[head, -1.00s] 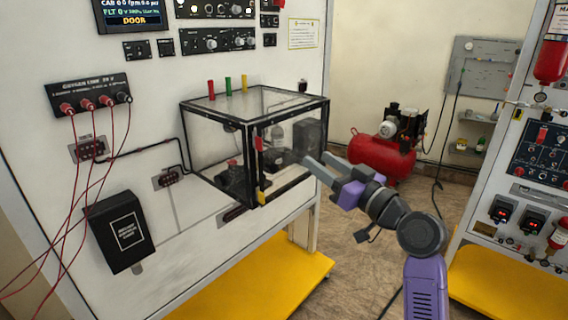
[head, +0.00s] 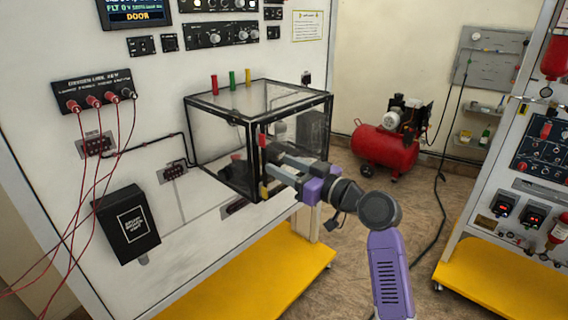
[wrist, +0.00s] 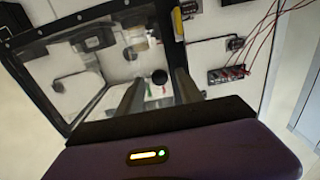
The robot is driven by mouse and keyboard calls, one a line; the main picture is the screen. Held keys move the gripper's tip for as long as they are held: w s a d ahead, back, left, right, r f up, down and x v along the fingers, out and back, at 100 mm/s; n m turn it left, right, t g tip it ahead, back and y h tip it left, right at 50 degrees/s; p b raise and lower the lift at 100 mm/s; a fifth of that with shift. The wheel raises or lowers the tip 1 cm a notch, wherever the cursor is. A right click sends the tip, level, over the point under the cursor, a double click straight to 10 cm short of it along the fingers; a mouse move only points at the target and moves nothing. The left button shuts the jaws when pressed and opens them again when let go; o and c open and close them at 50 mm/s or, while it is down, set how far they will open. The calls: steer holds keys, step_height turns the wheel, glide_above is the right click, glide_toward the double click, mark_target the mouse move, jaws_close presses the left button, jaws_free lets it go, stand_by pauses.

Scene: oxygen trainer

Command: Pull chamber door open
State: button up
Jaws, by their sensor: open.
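The clear chamber (head: 215,135) with black frame edges is mounted on the white panel in the head view. Its door (head: 298,132) is the clear face towards my arm, and it looks shut. A red piece (head: 262,139) and a yellow piece (head: 263,191) sit on the door's near upright edge. My gripper (head: 268,164) is open, with its grey fingers at that edge between the two pieces. In the wrist view, the two fingers (wrist: 155,85) reach towards the clear face, with a dark round knob (wrist: 159,76) between their tips. I cannot tell whether they touch it.
Red, green and yellow posts (head: 232,78) stand on the chamber top. A black box (head: 127,224) and red cables (head: 88,165) are on the panel at left. A yellow base (head: 250,280) juts out below. A red compressor (head: 385,148) stands behind on the floor.

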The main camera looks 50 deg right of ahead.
steer(key=shift+w, duration=0.1)
jaws_close()
stand_by(1.4)
